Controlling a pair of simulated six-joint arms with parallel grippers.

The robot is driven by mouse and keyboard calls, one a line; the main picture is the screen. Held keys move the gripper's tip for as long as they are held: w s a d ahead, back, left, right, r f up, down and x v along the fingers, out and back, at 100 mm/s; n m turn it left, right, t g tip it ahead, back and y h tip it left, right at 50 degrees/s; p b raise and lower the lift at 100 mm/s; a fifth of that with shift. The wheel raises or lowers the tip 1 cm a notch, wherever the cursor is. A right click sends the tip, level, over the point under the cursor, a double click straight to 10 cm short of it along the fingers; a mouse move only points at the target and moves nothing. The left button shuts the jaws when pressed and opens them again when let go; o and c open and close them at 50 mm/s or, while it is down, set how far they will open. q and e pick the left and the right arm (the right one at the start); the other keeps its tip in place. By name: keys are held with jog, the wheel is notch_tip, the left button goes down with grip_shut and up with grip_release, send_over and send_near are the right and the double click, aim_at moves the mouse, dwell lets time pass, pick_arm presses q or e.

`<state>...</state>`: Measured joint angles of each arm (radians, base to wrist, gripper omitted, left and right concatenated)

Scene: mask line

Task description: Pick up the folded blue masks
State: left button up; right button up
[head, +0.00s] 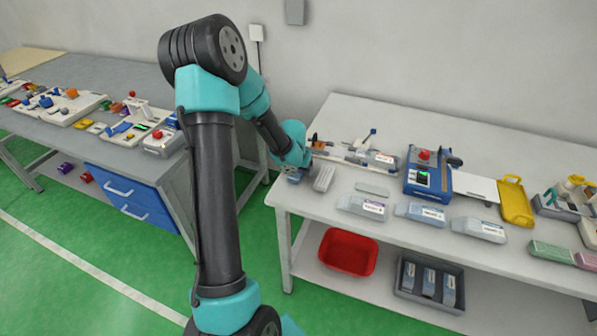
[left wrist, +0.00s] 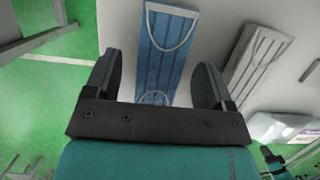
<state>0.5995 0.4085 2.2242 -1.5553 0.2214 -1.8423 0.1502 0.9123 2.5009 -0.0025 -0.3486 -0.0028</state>
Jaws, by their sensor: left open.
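A folded blue mask (left wrist: 166,38) with pleats and white ear loops lies flat on the white table at its left end. I cannot tell whether it is one mask or a stack. My left gripper (left wrist: 160,62) is open, with one finger on each side of the mask in the left wrist view and nothing gripped. I cannot tell how high the fingers are above the table. In the head view my left gripper (head: 295,170) is over the table's left corner and mostly hides the blue mask. My right gripper is not in view.
A folded grey mask (left wrist: 255,62) lies just right of the blue one; it also shows in the head view (head: 325,177). Labelled packs (head: 361,207), a blue machine (head: 428,178) and a yellow tray (head: 515,202) stand farther right. A red bin (head: 347,252) is on the lower shelf.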

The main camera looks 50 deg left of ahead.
pick_arm(q)
jog(key=c, duration=1)
jog(key=shift+r, duration=0.15)
